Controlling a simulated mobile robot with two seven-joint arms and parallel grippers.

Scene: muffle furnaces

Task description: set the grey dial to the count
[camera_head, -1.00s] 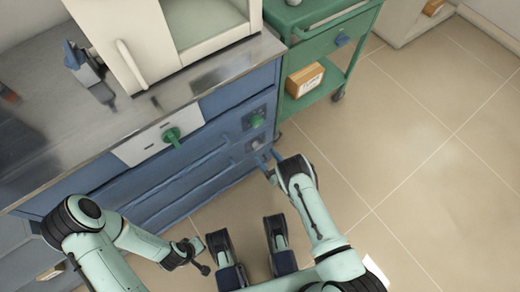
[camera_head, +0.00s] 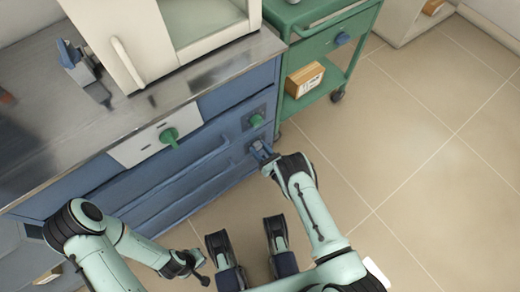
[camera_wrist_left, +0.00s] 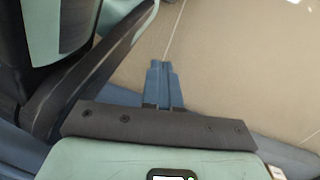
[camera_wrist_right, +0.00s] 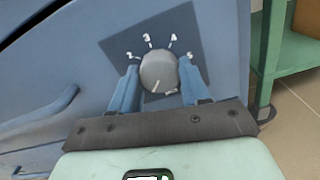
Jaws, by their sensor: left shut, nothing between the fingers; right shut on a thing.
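The grey dial (camera_wrist_right: 158,72) is a round knob on a dark square plate on the blue cabinet front, in the right wrist view. Numbers 2, 3, 4 and 5 show around its upper side; a pale mark on its face points downward. My right gripper (camera_wrist_right: 160,88) is shut on the dial, one blue finger on each side. In the head view my right gripper (camera_head: 262,153) is at the cabinet front and hides most of the dial. My left gripper (camera_head: 198,270) hangs low, away from the cabinet; its fingers (camera_wrist_left: 162,82) are together and empty in the left wrist view.
A cream furnace (camera_head: 135,45) stands on the steel worktop (camera_head: 50,130). A green cart (camera_head: 325,45) with a wooden-framed box (camera_head: 305,79) stands right. Floor at right is clear.

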